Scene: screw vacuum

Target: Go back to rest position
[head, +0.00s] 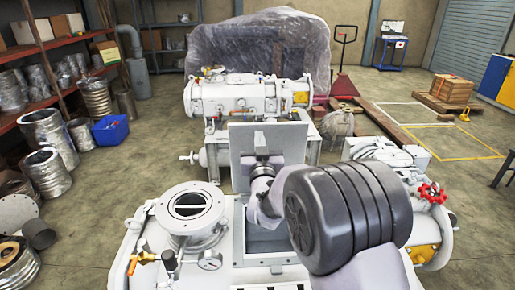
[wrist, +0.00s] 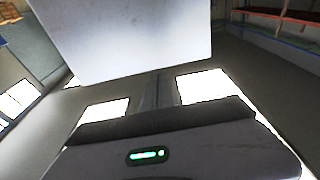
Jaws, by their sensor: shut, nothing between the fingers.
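My gripper (head: 262,160) is in front of an upright grey panel (head: 290,138) on the white vacuum unit (head: 150,235). Its fingers appear shut and empty. In the wrist view, the gripper (wrist: 156,88) shows above a dark housing with a green light, and a pale panel (wrist: 120,40) fills the upper middle. I cannot tell whether the fingers touch the panel. A rectangular opening (head: 262,240) lies below the panel in the head view. My arm hides part of the unit on the right.
The unit carries a round port (head: 187,204), a gauge (head: 210,260), a yellow-handled valve (head: 144,259) and a red handwheel (head: 433,193). A second machine (head: 230,96) stands behind. Shelves (head: 50,45) and metal cans line the left. Floor at the right (head: 465,180) is fairly open.

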